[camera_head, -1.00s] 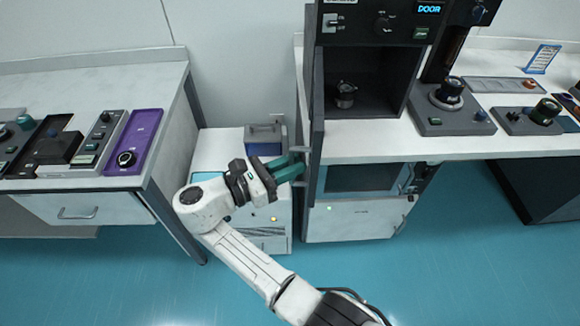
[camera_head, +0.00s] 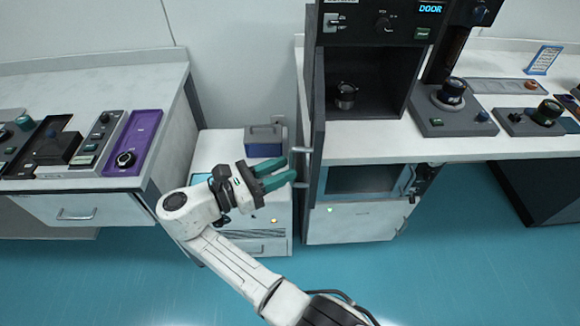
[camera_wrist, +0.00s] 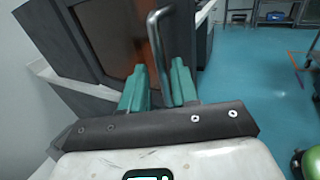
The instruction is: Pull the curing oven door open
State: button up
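The curing oven (camera_head: 378,35) is a dark box on the right bench, with "DOOR" on its display. Its chamber is open to view. The oven door (camera_head: 318,140) stands swung out at the left, nearly edge-on; the wrist view shows the door's face and brownish window (camera_wrist: 110,35). The silver bar handle (camera_head: 303,152) is on the door's left side, and also rises in the wrist view (camera_wrist: 154,45). My gripper (camera_head: 290,172) is open, its green fingers just left of the handle. In the wrist view, the handle's lower part appears between the fingers; I see no grip on it.
A small metal container (camera_head: 345,95) sits in the chamber. A white cabinet (camera_head: 275,225) with a grey box (camera_head: 264,140) stands behind my gripper. A left bench (camera_head: 130,75) holds instruments. The blue floor (camera_head: 120,280) in front is clear.

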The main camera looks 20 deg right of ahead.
jog(key=b+v, duration=0.1)
jog(key=v, duration=0.6)
jog(key=shift+a, duration=0.4)
dwell(0.3)
